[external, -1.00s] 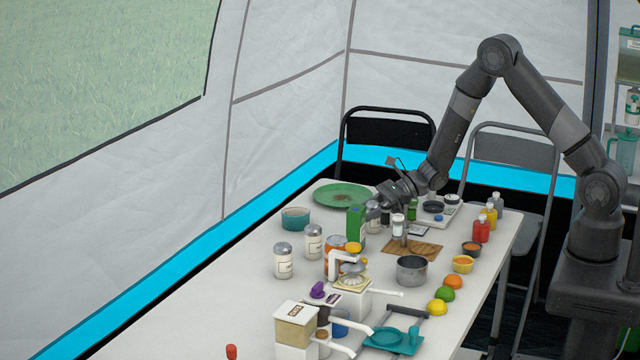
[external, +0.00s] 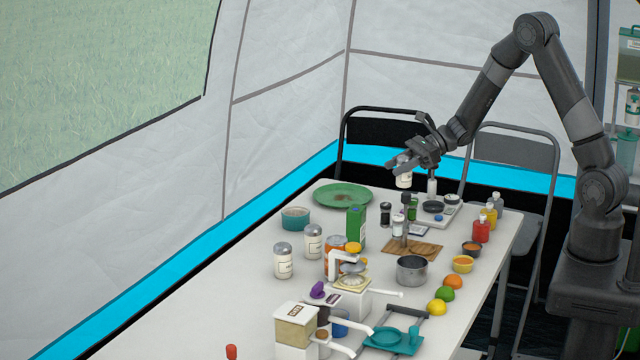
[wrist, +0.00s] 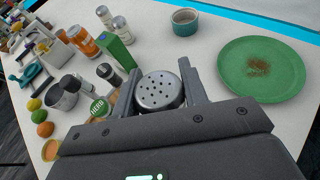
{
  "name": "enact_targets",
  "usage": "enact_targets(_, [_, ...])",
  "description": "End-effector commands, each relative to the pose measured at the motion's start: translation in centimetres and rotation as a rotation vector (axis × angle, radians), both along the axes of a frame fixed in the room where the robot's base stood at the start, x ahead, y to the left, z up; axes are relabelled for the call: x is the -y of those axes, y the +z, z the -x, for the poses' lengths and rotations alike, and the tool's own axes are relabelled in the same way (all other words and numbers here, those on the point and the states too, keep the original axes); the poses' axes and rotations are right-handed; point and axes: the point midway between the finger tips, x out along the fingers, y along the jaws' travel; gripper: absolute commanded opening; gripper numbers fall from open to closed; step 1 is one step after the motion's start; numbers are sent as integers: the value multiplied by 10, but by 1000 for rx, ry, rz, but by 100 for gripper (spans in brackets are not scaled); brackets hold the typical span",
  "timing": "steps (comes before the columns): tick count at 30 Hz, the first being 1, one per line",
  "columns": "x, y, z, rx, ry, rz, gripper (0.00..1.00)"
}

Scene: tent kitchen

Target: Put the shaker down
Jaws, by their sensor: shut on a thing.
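My gripper (external: 402,164) is shut on a shaker (external: 404,178) and holds it above the far part of the table. In the wrist view the shaker's round metal top (wrist: 159,90) with dark holes sits between my two fingers. It appears upright. In the external view its pale body hangs below the fingers. The white table (external: 240,285) below is apart from it. The green plate (external: 330,193) with a brown powder patch lies to the left of the shaker, and shows at the right in the wrist view (wrist: 285,85).
A green box (external: 356,228), a dark-topped jar (external: 385,214) and a small white-labelled jar (external: 398,228) stand close below. A teal bowl (external: 295,218) and two more shakers (external: 283,261) are further left. A wooden board (external: 425,246) and a pot (external: 411,270) are nearer.

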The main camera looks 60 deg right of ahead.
Motion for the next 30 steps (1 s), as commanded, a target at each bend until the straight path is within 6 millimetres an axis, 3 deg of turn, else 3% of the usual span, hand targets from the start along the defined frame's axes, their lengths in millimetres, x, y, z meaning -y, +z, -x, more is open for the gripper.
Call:
enact_targets(5, [18, 7, -7, 4, 0, -1, 15])
enact_targets(8, [35, 8, -25, 8, 2, -5, 15])
enact_targets(15, [95, 12, -84, 13, 5, -10, 15])
enact_targets(21, [141, 13, -117, 8, 2, -5, 15])
enact_targets(27, [167, 14, -132, 3, -2, 0, 15])
enact_targets(30, [167, 11, -137, 1, -2, 1, 15])
